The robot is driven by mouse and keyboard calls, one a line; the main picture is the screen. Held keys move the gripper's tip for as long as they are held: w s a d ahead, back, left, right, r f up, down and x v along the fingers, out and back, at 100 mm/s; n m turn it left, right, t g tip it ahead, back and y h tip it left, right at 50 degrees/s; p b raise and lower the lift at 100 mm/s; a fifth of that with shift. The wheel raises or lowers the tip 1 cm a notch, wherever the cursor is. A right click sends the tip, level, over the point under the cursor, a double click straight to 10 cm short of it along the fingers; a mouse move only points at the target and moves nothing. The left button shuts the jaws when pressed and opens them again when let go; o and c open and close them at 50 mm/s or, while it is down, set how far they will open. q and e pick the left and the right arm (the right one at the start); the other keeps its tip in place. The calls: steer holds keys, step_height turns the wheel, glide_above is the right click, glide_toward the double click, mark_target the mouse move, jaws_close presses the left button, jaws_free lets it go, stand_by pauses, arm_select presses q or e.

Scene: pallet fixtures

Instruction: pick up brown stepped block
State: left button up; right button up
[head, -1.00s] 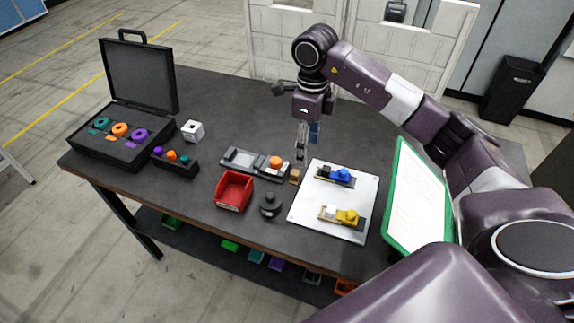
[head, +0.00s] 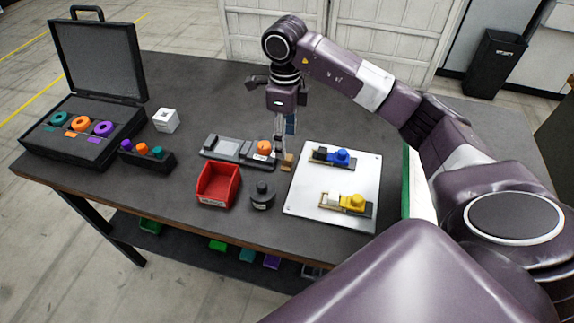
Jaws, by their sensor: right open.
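The small brown stepped block (head: 287,162) stands on the dark table, between the grey fixture with the orange knob (head: 264,147) and the white plate (head: 303,207). My right gripper (head: 282,151) points down right at the block, its fingers open. The fingers overlap the block's upper part in the picture; I cannot tell whether they touch it. My left gripper is out of view.
A red bin (head: 218,186) and a dark round-topped object (head: 262,195) stand in front of the block. The plate bears blue (head: 341,156) and yellow (head: 356,202) parts on fixtures. An open black case (head: 98,60) and a white cube (head: 166,120) are at left.

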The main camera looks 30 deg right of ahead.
mark_target(288, 161)
steer(key=shift+s+f+p, duration=0.1)
steer(key=shift+f+p, duration=0.25)
steer(key=shift+f, duration=0.5)
steer(key=f, duration=0.1)
steer(key=f+p, duration=0.1)
steer(key=f, duration=0.1)
steer(key=f+p, duration=0.1)
steer(key=shift+w+a+f, duration=0.15)
steer(key=shift+w+f, duration=0.15)
steer(key=shift+f, duration=0.45)
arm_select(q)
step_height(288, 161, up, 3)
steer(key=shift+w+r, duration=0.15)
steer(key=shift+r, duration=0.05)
arm_select(e)
steer(key=c, duration=1.2)
steer(key=shift+o, duration=0.2)
steer(key=shift+r, duration=0.1)
